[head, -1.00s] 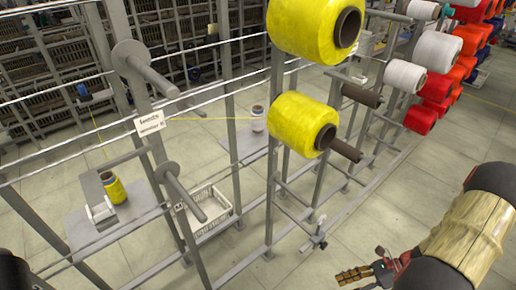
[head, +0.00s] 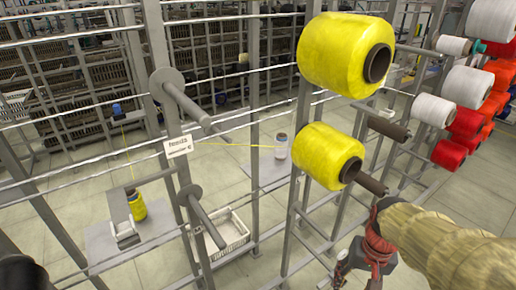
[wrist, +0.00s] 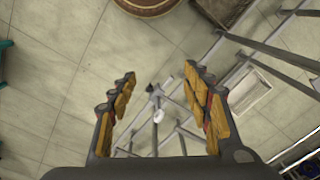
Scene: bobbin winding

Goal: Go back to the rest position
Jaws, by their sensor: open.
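My gripper (wrist: 160,105) is open and empty in the wrist view, its two yellow-padded fingers wide apart above the tiled floor and part of the metal rack. In the head view my arm reaches in from the lower right, and my gripper (head: 343,268) hangs at its end near the lower edge, to the right of the rack. Its fingers are small and partly cut off there. The large yellow bobbins, an upper one (head: 338,55) and a lower one (head: 322,154), sit on the rack's pegs, to the left of and above my gripper.
White bobbins (head: 436,109) and red ones (head: 449,153) fill the right side. A white crate (head: 236,232) stands on the floor behind the rack. A small yellow bobbin (head: 138,207) is on a platform.

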